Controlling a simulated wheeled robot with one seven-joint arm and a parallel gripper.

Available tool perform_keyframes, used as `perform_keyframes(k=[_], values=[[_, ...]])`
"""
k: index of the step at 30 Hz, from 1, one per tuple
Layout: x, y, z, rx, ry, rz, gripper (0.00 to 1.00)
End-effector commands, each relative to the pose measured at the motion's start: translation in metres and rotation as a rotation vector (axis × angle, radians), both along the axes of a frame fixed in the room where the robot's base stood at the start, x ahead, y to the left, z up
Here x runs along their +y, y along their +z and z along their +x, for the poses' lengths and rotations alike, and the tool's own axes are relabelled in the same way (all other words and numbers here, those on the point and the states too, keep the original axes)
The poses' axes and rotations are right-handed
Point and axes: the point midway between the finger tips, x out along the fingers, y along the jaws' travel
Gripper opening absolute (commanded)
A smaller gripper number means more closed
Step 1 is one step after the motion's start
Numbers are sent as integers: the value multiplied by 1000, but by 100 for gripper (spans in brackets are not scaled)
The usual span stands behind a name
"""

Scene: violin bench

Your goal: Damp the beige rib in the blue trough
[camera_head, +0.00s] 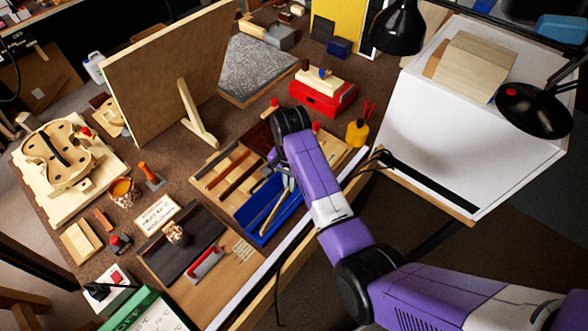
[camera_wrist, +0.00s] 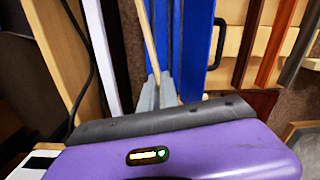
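The blue trough (camera_head: 250,227) is a long narrow box on the bench, partly hidden behind my arm; its blue walls fill the middle of the wrist view (camera_wrist: 196,45). The beige rib (camera_head: 270,212) is a thin strip seen over the trough's inside, running lengthwise. In the wrist view the rib (camera_wrist: 148,38) runs down to between the grey fingertips of my gripper (camera_wrist: 158,78). The fingers are close together and look shut on its near end. In the head view the gripper (camera_head: 286,183) is partly hidden by my arm. Whether the rib touches the trough's floor or any water cannot be told.
Dark and brown strips lie in a wooden tray (camera_head: 216,158) beside the trough. A white side table (camera_head: 450,150) is at right.

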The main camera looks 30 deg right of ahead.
Motion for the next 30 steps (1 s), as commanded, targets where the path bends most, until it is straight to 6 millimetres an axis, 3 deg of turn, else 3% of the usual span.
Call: perform_keyframes(k=[4, 11, 30], values=[[-15, 8, 9, 3, -148, -9, 0], [-19, 1, 12, 3, -203, -12, 0], [-18, -56, 12, 3, -199, -12, 0]])
